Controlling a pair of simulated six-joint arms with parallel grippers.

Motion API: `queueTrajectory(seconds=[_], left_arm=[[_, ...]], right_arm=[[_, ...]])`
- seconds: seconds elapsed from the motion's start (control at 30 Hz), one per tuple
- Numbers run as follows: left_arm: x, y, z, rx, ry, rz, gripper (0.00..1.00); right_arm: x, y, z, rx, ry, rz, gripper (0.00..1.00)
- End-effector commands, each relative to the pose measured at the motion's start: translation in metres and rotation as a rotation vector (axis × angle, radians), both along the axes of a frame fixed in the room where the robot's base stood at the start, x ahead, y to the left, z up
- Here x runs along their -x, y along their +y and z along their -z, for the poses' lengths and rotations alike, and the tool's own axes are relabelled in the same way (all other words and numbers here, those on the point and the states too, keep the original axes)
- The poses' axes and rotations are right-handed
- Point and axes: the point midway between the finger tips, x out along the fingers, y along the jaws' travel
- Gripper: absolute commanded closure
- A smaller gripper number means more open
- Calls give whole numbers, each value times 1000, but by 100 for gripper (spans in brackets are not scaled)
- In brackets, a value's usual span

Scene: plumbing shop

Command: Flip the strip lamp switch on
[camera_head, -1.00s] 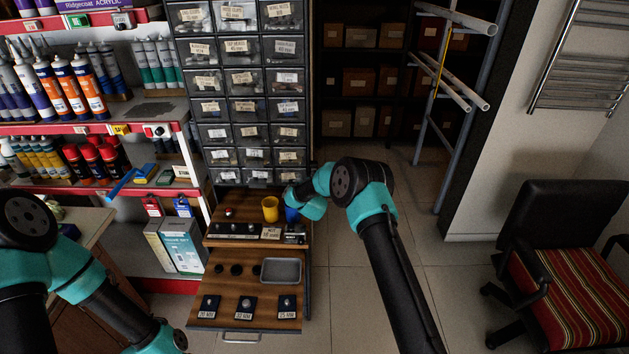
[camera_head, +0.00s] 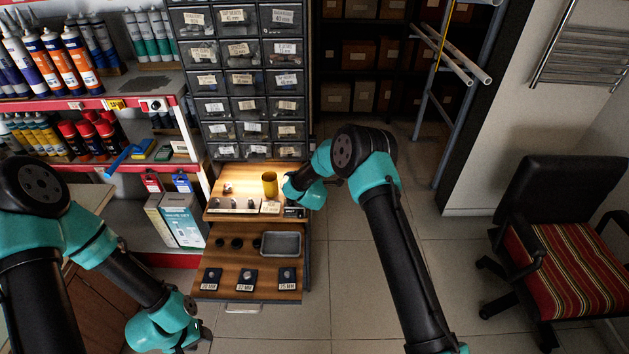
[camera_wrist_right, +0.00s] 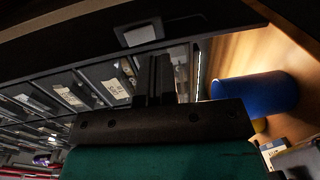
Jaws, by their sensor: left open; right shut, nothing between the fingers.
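A pale rectangular switch (camera_wrist_right: 140,35) is set in a dark panel at the top of the right wrist view. My right gripper (camera_wrist_right: 155,75) is shut and empty, its dark fingers pointing up just below the switch; I cannot tell whether they touch it. In the head view the right gripper is hidden behind its wrist at the drawer cabinet. The upper wooden shelf (camera_head: 238,183) is brightly lit from above; the strip lamp itself is hidden in the head view. My left gripper (camera_head: 203,335) is open and empty at the bottom, away from the cabinet.
A yellow cup (camera_head: 270,184) stands on the lit shelf beside the right wrist. A blue cup (camera_wrist_right: 255,95) is close to the right gripper. A grey tray (camera_head: 281,243) lies on the lower board. A chair (camera_head: 565,240) stands right; floor between is clear.

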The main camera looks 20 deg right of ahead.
Motion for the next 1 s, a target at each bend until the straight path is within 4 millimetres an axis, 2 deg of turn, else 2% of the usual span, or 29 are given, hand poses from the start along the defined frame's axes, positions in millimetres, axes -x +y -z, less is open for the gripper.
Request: queueTrajectory(seconds=[0.3, 0.5, 1.0], left_arm=[[0, 0, 0, 0, 0, 0, 57], [0, 0, 0, 0, 0, 0, 57], [0, 0, 0, 0, 0, 0, 57]], right_arm=[[50, 15, 6, 1, 2, -2, 100], [70, 19, 9, 1, 1, -1, 100], [74, 20, 9, 0, 0, 0, 100]])
